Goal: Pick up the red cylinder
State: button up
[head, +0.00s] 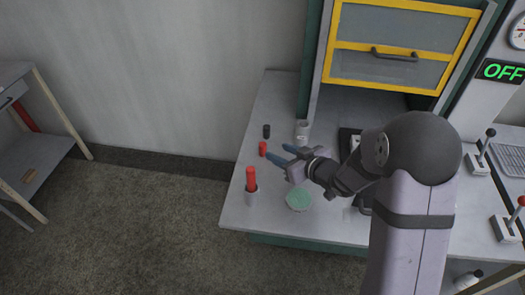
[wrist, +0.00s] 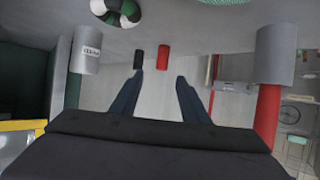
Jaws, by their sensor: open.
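A small red cylinder (head: 263,148) stands on the grey table, just left of my gripper (head: 277,151) in the head view. I cannot tell if a fingertip touches anything.
A taller red cylinder (head: 251,176) stands in a grey holder (head: 251,197) near the table's left edge. A grey labelled cup (head: 301,130) stands behind the gripper. A yellow-framed cabinet (head: 398,50) stands over the table's back.

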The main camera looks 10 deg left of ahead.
aim_at(265, 146)
jog(key=shift+a, duration=0.2)
jog(key=shift+p+x, duration=1.15)
jog(key=shift+x, duration=2.4)
grip_shut()
jog(key=shift+r, duration=0.1)
notch_tip(265, 146, up, 10)
jog(key=shift+b, duration=0.3)
